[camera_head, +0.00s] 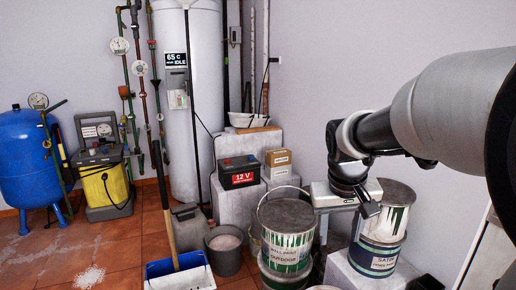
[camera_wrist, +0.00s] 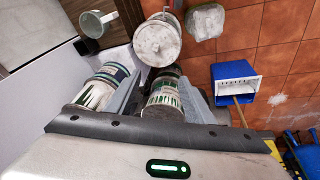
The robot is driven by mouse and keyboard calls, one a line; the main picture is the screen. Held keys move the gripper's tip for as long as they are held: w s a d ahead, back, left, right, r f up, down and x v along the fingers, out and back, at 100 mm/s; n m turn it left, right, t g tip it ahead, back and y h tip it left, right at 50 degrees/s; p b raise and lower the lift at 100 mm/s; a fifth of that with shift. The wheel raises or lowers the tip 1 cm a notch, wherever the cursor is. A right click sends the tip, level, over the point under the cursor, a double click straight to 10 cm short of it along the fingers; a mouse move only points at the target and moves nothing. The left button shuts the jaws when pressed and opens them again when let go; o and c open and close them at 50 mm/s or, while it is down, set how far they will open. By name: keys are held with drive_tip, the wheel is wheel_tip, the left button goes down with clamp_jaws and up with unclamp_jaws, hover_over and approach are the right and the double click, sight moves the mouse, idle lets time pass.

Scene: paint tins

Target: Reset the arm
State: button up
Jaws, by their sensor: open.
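My gripper (camera_head: 345,215) is at the right of the head view, pointing down with its jaws apart. Nothing is visibly held between its fingers. A paint tin with a green-dripped label (camera_head: 287,238) stands on another tin (camera_head: 282,276), left of my gripper. To the right, a SATIN tin (camera_head: 374,256) sits on a pale block with another tin (camera_head: 397,207) above it, partly hidden by my gripper. The wrist view shows my gripper (camera_wrist: 160,85) with a tin (camera_wrist: 163,97) seen between the fingers and another tin (camera_wrist: 100,88) beside the left finger.
A 12 V battery (camera_head: 239,171) and small boxes (camera_head: 278,164) stand on pale blocks behind. A grey bucket (camera_head: 225,252) and a blue dustpan (camera_head: 180,274) are on the tiled floor. A white tank (camera_head: 207,100) stands against the wall. Open floor lies at left.

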drive_tip(key=s+a+r+t+y, duration=0.1)
drive_tip(key=s+a, duration=0.1)
drive_tip(key=s, duration=0.7)
drive_tip(key=s+a+r+t+y, duration=0.1)
drive_tip(key=s+a+r+t, duration=0.1)
drive_tip(key=s, duration=0.8)
wheel_tip(320, 180, up, 22)
drive_tip(key=p, duration=2.2)
drive_tip(key=shift+w+r+h+p, duration=0.2)
drive_tip(key=shift+w+h+p, duration=0.1)
drive_tip(key=shift+w, duration=0.05)
drive_tip(key=shift+a, duration=0.1)
